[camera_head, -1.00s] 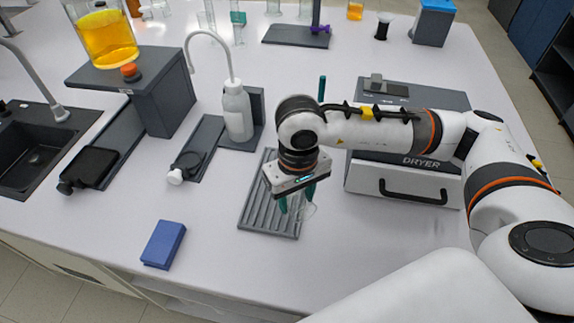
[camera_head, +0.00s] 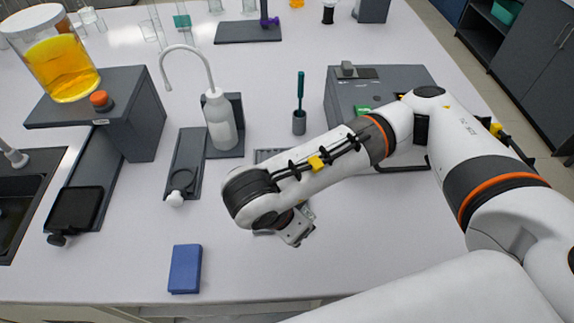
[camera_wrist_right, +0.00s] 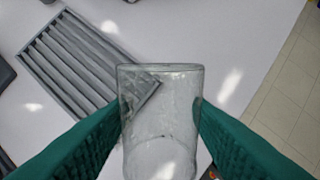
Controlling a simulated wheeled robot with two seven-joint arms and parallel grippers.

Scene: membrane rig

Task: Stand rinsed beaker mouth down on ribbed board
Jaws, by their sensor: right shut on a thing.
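My right gripper (camera_wrist_right: 160,118) is shut on the clear glass beaker (camera_wrist_right: 160,135), with a green finger on either side of it. An end rim of the beaker faces the top of the right wrist view; I cannot tell surely which end is the mouth. The grey ribbed board (camera_wrist_right: 62,62) lies flat on the bench, up and left of the beaker in that view. In the head view the ribbed board (camera_head: 268,154) is mostly hidden behind my right arm, and the beaker and fingertips are hidden too. My left gripper is not in view.
A blue block (camera_head: 186,269) lies near the bench's front edge. A white wash bottle (camera_head: 220,120) stands in its holder behind the arm. The grey dryer (camera_head: 375,88) is at back right, beside a small grey cup with a green-handled tool (camera_head: 300,118).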

